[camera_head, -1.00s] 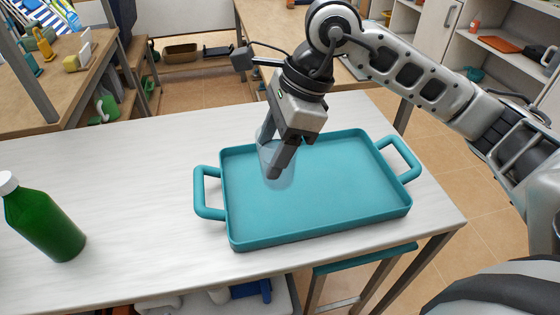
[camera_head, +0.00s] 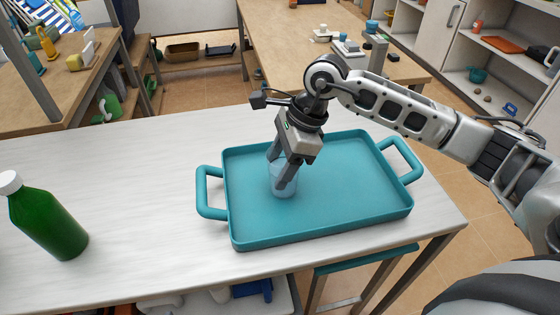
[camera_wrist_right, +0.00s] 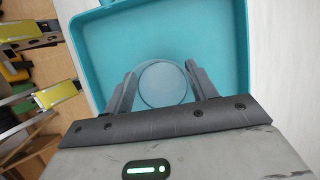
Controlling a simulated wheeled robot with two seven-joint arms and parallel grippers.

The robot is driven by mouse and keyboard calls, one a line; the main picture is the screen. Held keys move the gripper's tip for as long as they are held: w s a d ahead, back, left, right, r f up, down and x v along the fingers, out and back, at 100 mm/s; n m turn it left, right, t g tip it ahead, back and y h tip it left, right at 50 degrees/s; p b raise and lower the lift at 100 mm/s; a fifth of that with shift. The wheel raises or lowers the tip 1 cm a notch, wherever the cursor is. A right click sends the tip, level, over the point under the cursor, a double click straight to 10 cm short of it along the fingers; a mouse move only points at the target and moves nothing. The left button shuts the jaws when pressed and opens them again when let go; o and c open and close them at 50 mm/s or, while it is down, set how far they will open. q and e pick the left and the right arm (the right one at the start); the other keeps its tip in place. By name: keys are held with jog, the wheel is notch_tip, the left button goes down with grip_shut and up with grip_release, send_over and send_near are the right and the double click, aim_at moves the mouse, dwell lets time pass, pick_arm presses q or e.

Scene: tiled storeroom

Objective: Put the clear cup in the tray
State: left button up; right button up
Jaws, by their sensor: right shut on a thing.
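The clear cup (camera_head: 284,182) is upright over the left part of the teal tray (camera_head: 340,206), inside its rim. It looks low, at or very near the tray floor; I cannot tell whether it touches. My right gripper (camera_head: 279,174) reaches down from above and is shut on the cup, with a finger on each side. In the right wrist view the round cup (camera_wrist_right: 163,84) sits between the two fingertips (camera_wrist_right: 160,90), with the tray (camera_wrist_right: 85,50) behind it. My left gripper is not in view.
A green bottle with a white cap (camera_head: 45,218) stands on the white table (camera_head: 140,190) left of the tray. The tray's handles stick out at both ends. The rest of the tray is empty. Shelves stand at the back right.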

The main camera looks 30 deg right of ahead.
jog(key=shift+f, duration=0.15)
jog(key=o, duration=1.1)
jog(key=v, duration=1.2)
